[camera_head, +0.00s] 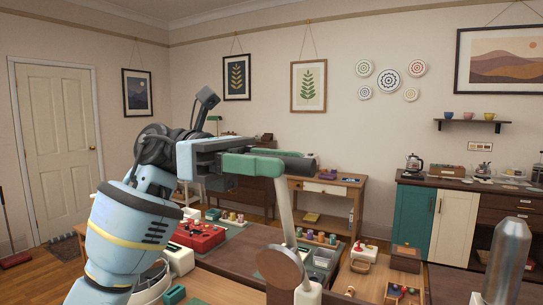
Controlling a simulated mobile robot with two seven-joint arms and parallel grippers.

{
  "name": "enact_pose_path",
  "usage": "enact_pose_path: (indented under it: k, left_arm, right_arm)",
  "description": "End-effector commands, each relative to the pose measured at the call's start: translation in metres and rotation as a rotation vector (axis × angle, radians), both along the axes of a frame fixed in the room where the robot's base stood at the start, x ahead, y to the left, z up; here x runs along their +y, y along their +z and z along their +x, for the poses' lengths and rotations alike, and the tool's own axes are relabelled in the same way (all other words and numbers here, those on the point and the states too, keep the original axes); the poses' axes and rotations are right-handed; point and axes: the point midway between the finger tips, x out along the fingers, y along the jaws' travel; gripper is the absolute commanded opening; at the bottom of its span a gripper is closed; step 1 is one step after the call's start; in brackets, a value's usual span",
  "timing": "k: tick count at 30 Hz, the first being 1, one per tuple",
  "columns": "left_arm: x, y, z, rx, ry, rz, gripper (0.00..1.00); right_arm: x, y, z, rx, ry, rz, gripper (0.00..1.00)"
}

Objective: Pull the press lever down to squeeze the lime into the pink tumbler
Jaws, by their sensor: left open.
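My left gripper (268,158) reaches in from the left with its green fingers pointing right. I cannot tell whether the fingers touch the grip. The pale grey lever stands nearly upright and runs down to the press, where a round brown disc (280,268) and a white part (308,294) show at the bottom edge. The pink tumbler and the lime cannot be made out. My right gripper is not in view.
A silver bottle-shaped object (508,262) stands at the lower right. A red box (200,236) and several small coloured items lie on the tables behind the lever. A green and white cabinet (433,218) stands at the back right.

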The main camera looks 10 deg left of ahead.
Motion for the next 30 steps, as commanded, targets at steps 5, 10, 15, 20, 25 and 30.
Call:
enact_pose_path:
  k: [5,10,15,20,25,30]
  left_arm:
    - [-0.0027,-0.0005,-0.0006,0.001,0.001,0.0,0.41]
    - [-0.0024,-0.0007,-0.0003,0.001,0.001,0.0,0.36]
    - [-0.0022,-0.0006,-0.0003,0.001,0.001,0.0,0.14]
    - [-0.002,-0.0004,-0.0002,0.001,0.001,-0.001,0.0]
    - [-0.0019,-0.0005,-0.0003,0.001,0.001,-0.001,0.0]
    - [0.0016,-0.0035,-0.0006,-0.01,0.001,-0.004,0.0]
  right_arm:
    - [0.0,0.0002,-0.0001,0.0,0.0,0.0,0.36]
    - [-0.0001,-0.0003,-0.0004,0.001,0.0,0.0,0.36]
    - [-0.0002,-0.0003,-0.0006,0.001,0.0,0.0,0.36]
    - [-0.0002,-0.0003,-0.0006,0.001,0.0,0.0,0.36]
    - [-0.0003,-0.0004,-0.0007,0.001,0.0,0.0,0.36]
    - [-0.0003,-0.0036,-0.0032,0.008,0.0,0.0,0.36]
